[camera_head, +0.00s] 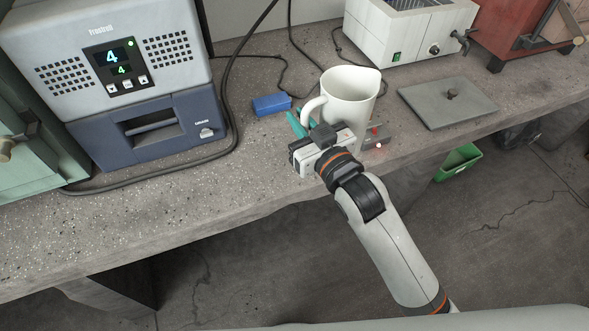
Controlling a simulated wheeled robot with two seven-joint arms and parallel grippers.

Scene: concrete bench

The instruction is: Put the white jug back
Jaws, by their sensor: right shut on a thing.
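The white jug (350,95) stands upright at the middle of the concrete bench (270,170), near its front edge, with its handle toward the left. My right gripper (310,127) reaches in from the front and is shut on the jug at its handle side. The gripper and wrist hide the lower part of the jug, so I cannot tell whether its base touches the bench. My left gripper is out of view.
A blue block (271,104) lies left of the jug. A grey and blue machine (120,75) stands at the left, with a black cable beside it. A white bath (408,30), a flat grey lid (447,103) and a red machine (520,30) are at the right. A green bin (458,162) is below.

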